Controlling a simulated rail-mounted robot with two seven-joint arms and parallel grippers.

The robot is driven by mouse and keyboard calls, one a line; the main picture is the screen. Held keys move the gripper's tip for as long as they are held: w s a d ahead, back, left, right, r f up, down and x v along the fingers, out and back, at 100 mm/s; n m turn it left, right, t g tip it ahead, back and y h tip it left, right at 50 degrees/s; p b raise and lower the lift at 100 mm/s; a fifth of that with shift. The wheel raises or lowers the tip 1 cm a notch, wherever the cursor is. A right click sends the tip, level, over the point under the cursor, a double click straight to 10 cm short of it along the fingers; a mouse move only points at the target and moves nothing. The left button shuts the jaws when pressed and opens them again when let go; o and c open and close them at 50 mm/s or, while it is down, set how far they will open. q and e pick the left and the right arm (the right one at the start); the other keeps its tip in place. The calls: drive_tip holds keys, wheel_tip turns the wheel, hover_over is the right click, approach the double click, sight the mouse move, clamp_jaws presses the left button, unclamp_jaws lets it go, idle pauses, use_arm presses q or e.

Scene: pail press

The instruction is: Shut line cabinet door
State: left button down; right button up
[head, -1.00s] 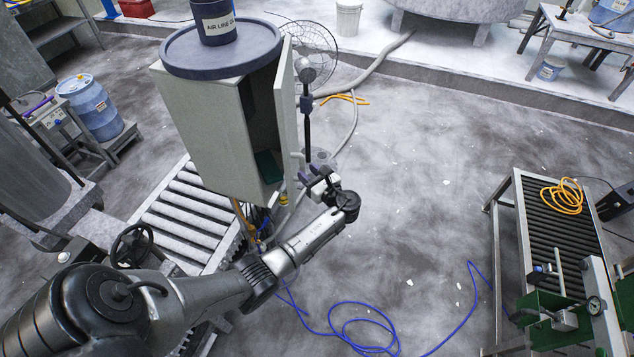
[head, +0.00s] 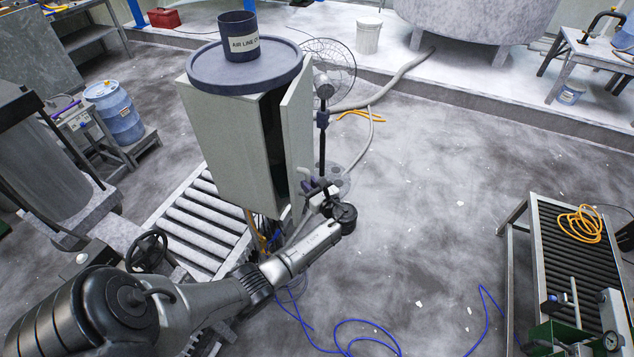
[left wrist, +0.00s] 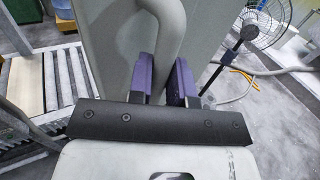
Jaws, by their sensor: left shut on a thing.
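The line cabinet (head: 222,145) is a pale grey box on the left of centre in the head view. My left gripper (head: 316,188) is at the lower part of the door's outer face. In the left wrist view its purple fingers (left wrist: 165,82) are on both sides of the curved grey door handle (left wrist: 163,45), shut on it. The handle's lower end is hidden behind the gripper. My right gripper is in neither view.
A round dark tray (head: 212,82) with a labelled pot (head: 238,42) sits on the cabinet. A fan (head: 328,62) on a stand is just right of the door. A roller conveyor (head: 190,225) lies below left. Blue hose (head: 365,325) lies on the open floor.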

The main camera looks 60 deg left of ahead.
sight(297, 186)
use_arm(q)
drive_tip(key=shift+s+a+p, duration=0.7)
drive_tip(key=shift+s+a, duration=0.3)
drive_tip(key=shift+s, duration=0.25)
drive_tip(key=shift+s+a, duration=0.1)
drive_tip(key=shift+a, duration=0.05)
drive_tip(key=shift+s+a+r+p, duration=0.1)
drive_tip(key=shift+s+a+p, duration=0.45)
drive_tip(key=c, duration=1)
unclamp_jaws()
drive_tip(key=shift+o, duration=0.2)
drive_tip(key=shift+d, duration=0.15)
drive_tip(key=shift+d, duration=0.25)
drive_tip(key=w+d+b, duration=0.1)
drive_tip(key=d, duration=1.2)
drive_tip(key=shift+w+b, duration=0.2)
drive_tip(key=shift+b, duration=0.1)
